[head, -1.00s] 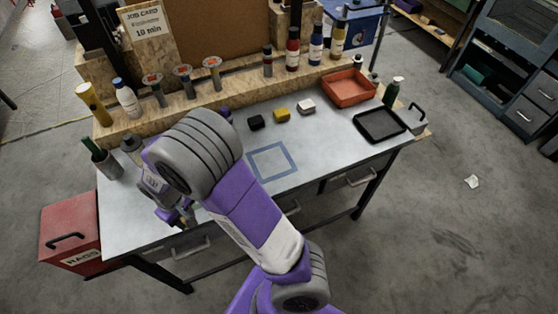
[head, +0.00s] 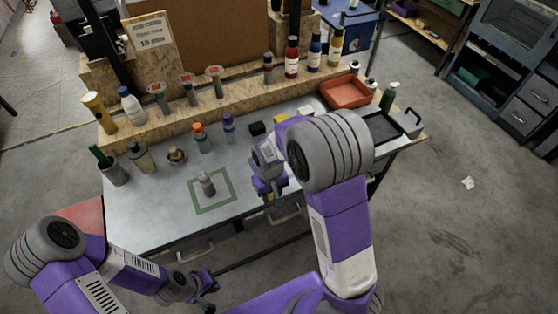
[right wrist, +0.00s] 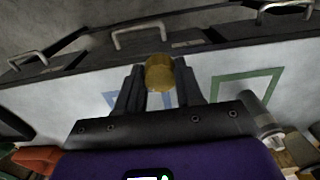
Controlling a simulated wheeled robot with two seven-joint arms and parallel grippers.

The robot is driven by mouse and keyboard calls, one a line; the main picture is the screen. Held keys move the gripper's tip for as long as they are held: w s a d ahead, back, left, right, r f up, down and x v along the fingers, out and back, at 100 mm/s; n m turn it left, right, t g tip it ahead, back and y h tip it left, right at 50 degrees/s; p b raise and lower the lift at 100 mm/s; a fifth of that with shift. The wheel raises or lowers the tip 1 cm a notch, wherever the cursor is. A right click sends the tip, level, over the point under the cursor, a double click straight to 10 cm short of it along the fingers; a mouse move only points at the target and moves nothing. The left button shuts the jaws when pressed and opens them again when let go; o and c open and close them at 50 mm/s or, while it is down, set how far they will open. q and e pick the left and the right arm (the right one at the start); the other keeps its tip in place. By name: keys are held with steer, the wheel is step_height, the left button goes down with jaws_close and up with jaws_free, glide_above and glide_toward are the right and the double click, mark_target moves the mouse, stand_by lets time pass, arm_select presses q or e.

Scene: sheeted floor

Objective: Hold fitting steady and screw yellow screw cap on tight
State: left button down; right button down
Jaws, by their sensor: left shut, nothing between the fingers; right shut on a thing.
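The fitting (head: 206,184), a small grey upright cylinder, stands inside the green square outline on the bench. It also shows at the right of the right wrist view (right wrist: 256,107). My right gripper (head: 270,193) is above the bench, to the right of the fitting and apart from it. In the right wrist view, its fingers (right wrist: 160,85) are shut on the round yellow screw cap (right wrist: 160,72). The cap is not clear in the head view. My left gripper (head: 208,291) is shut and empty, low in front of the bench, away from the fitting.
A blue outline (right wrist: 112,98) marks the bench beside the green outline (head: 197,212). Behind the fitting stand an orange-capped bottle (head: 202,138), a purple-topped bottle (head: 229,128) and a brownish object (head: 177,156). A red tray (head: 346,92) lies at the back right. The bench's front left is clear.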

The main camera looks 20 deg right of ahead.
mark_target(272, 195)
step_height(272, 195, up, 8)
steer(key=p, duration=0.6)
steer(key=shift+r+p, duration=0.1)
steer(key=shift+p, duration=0.3)
steer(key=w+a+r+n, duration=0.2)
steer(key=w+a+n, duration=0.2)
steer(key=w+a, duration=0.3)
steer(key=w+a+r+n, duration=0.2)
steer(key=w+a+n, duration=0.3)
steer(key=w+a, duration=0.3)
steer(key=shift+w+a+n, duration=0.2)
steer(key=shift+a+n, duration=0.1)
steer(key=shift+a, duration=0.85)
